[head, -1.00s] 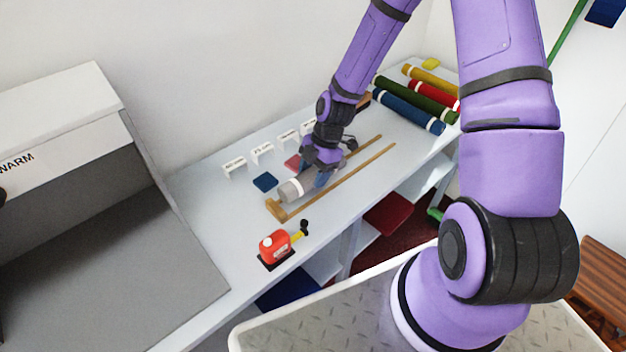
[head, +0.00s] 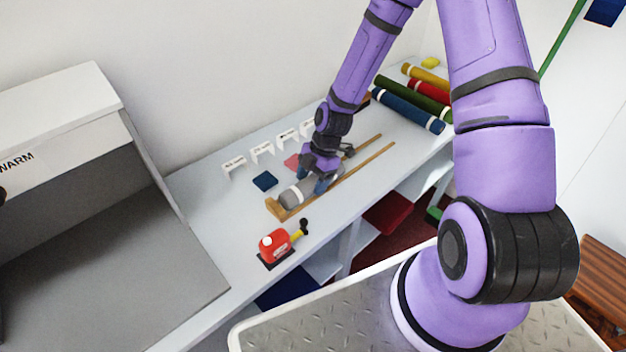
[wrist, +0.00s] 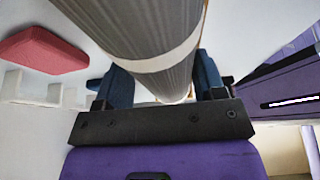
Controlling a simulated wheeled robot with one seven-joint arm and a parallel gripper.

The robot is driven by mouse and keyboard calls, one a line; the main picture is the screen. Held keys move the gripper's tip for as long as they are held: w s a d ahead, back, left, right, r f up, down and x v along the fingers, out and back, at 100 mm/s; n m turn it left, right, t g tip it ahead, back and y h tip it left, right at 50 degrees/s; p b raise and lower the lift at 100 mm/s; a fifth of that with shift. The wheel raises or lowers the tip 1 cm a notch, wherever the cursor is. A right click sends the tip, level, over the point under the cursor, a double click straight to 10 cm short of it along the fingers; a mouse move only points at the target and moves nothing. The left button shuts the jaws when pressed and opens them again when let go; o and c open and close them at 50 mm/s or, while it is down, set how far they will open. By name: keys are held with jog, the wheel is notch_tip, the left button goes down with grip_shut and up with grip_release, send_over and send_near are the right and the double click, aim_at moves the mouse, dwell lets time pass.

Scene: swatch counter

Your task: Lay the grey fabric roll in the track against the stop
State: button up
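The grey fabric roll (head: 292,198), with a white band, lies lengthwise between the rails of the wooden track (head: 352,171), low down. Its near end is close to the wooden stop (head: 274,209) at the track's near end; I cannot tell whether they touch. My gripper (head: 313,182) points down over the roll. In the wrist view, the blue fingers of my gripper (wrist: 163,82) press on both sides of the roll (wrist: 140,25). Whether the roll's underside rests on the counter is hidden.
White label stands (head: 262,151) and a blue swatch (head: 264,181) are behind the track. Several coloured rolls (head: 408,108) lie at the far end. A grey cabinet marked WARM (head: 70,130) is at left.

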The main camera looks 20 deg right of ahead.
jog(key=shift+s+d+f, duration=0.15)
jog(key=shift+s+f, duration=0.2)
jog(key=shift+s, duration=0.25)
jog(key=s+d+r+m+t+h, duration=0.1)
jog(key=d+r+m+h, duration=0.15)
jog(key=r, duration=0.95)
jog(key=d+r+m+h, duration=0.1)
jog(key=d+r+m, duration=0.2)
jog(key=r, duration=0.8)
jog(key=s+d+r+m+t, duration=0.1)
jog(key=s+r+m+t, duration=0.4)
jog(key=s+r+m, duration=1.1)
jog(key=s+r, duration=0.3)
jog(key=r, duration=0.1)
jog(key=shift+s+d+r+t+h, duration=0.15)
jog(key=shift+s+r+t+h, duration=0.05)
jog(key=shift+r+t+h, duration=0.15)
jog(key=shift+c, duration=0.4)
